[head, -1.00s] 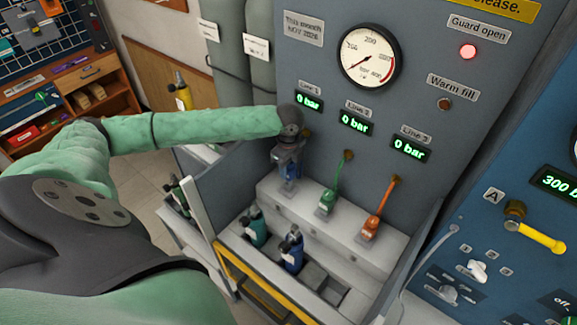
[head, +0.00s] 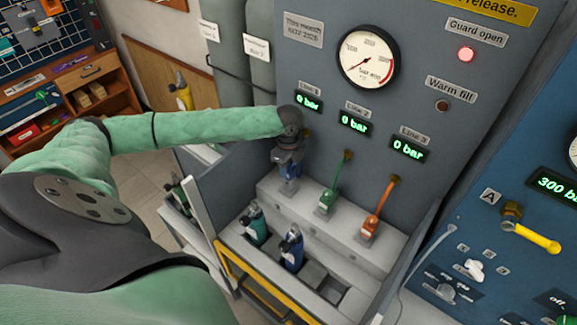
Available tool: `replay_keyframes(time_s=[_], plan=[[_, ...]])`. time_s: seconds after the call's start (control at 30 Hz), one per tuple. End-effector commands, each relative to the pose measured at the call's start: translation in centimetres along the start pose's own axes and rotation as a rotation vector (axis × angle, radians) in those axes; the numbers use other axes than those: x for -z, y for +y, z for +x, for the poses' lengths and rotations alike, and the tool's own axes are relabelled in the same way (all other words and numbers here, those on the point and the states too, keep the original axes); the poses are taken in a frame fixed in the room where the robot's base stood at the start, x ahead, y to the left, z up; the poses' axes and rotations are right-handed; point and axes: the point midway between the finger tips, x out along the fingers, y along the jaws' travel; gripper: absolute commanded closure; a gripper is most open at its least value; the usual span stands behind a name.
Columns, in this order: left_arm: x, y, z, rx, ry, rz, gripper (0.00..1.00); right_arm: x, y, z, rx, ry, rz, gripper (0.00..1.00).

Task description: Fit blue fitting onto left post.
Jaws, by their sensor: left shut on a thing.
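My left gripper (head: 288,156) is below its dark wrist at the left end of the grey bench step, in front of the panel under the Line 1 display. It is shut on the blue fitting (head: 290,187), whose lower part shows beneath the jaws. The fitting is about upright at the step. The left post is hidden behind the gripper and the fitting, so I cannot tell how far they are seated together. My right gripper is not in view.
A green fitting (head: 327,201) and an orange fitting (head: 369,229) stand on the step (head: 300,211) to the right, with hoses to the panel. Line 1 reads 0 bar.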

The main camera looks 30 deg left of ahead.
Motion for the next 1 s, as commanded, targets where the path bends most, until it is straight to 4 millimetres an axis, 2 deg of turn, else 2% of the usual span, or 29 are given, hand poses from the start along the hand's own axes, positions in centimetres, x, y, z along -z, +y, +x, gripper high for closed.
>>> replay_keyframes(time_s=[1.0], plan=[[-0.02,-0.06,0.57,0.000,0.000,0.000,0.95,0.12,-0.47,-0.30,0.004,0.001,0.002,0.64]])
